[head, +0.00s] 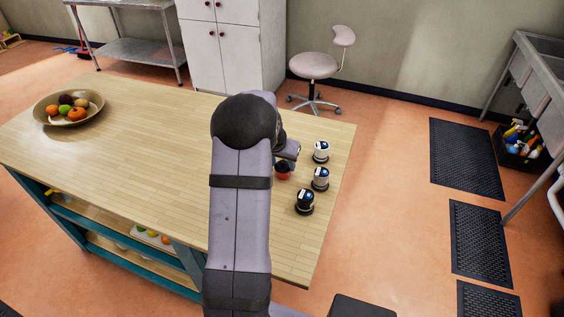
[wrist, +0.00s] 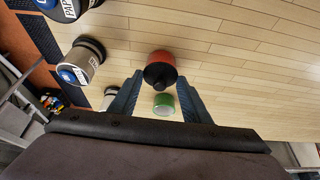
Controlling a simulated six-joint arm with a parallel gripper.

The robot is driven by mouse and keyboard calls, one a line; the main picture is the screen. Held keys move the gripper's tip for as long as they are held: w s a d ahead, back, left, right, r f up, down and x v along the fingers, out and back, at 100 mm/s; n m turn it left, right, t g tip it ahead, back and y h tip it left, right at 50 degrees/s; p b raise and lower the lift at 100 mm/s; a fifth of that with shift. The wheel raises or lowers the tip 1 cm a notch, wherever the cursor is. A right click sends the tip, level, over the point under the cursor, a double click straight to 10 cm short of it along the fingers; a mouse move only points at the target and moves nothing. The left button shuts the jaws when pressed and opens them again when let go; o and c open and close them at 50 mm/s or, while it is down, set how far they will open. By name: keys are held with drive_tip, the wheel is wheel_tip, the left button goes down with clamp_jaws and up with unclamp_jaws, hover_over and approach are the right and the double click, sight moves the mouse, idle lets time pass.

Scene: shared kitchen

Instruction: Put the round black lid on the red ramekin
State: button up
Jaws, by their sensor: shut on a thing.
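The red ramekin (head: 283,176) stands on the wooden table near its right end; it also shows in the wrist view (wrist: 160,56). The round black lid (wrist: 160,75), with a small knob, lies between my fingertips and covers much of the ramekin's opening in that view. In the head view the lid (head: 282,167) shows dark right at the ramekin's top. My gripper (wrist: 160,77) is shut on the lid, one finger on each side. I cannot tell whether the lid touches the rim all round. My arm partly hides the gripper in the head view.
Three labelled canisters stand right of the ramekin: a back one (head: 321,152), a middle one (head: 320,179) and a dark front one (head: 305,201). A green round item (wrist: 164,104) is close to the ramekin. A fruit bowl (head: 69,106) stands far left. The table's middle left is clear.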

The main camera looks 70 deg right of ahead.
drive_tip(key=o, duration=0.7)
drive_tip(key=shift+f, duration=0.1)
drive_tip(key=p+v, duration=0.5)
drive_tip(key=v, duration=0.6)
idle(0.4)
idle(0.5)
